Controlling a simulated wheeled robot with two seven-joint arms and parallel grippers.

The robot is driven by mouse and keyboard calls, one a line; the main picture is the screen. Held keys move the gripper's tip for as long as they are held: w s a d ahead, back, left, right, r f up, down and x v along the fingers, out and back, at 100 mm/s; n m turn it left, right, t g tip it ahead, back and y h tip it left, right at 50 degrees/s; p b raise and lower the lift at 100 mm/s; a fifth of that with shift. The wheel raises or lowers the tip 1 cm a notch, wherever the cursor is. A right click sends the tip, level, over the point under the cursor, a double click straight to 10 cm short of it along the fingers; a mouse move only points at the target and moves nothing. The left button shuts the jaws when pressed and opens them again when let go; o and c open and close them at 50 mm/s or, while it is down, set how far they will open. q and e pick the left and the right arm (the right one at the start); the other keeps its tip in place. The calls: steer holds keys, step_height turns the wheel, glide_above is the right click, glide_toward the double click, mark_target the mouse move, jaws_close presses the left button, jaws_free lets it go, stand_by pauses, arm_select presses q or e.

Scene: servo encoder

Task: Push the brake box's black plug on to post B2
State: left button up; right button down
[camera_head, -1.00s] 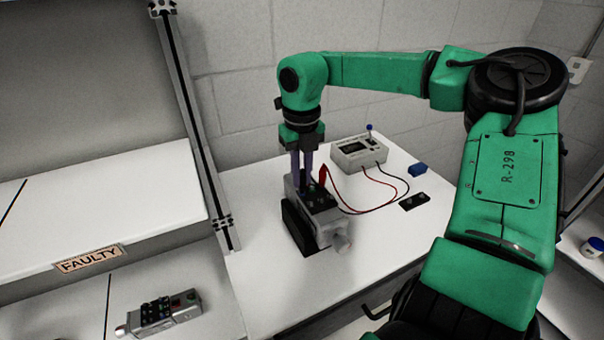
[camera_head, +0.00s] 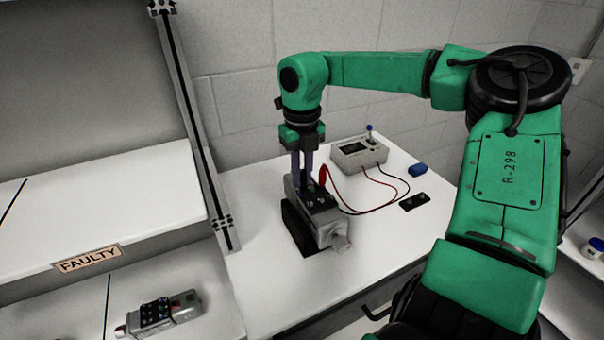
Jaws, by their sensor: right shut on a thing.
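The servo unit (camera_head: 330,231), grey with a dark terminal block on top, sits in a black cradle (camera_head: 298,230) on the white bench. My right gripper (camera_head: 303,188) points straight down over the terminal block, its fingers close together. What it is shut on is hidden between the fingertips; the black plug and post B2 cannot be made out. A red plug (camera_head: 323,176) stands on the block just right of the fingers. The brake box (camera_head: 360,154), pale grey with a dark display, stands behind, with a red and a black lead coming from it. My left gripper is not in view.
A black strip (camera_head: 414,202) and a blue block (camera_head: 418,169) lie right of the leads. Another servo unit (camera_head: 172,312) lies on the left shelf below the FAULTY label (camera_head: 88,258). A metal upright (camera_head: 193,125) stands left of the bench. The bench front is clear.

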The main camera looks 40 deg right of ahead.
steer(key=shift+f, duration=0.15)
steer(key=c, duration=0.8)
jaws_free()
steer(key=shift+o, duration=0.2)
step_height(320, 180, up, 7)
steer(key=p, duration=0.5)
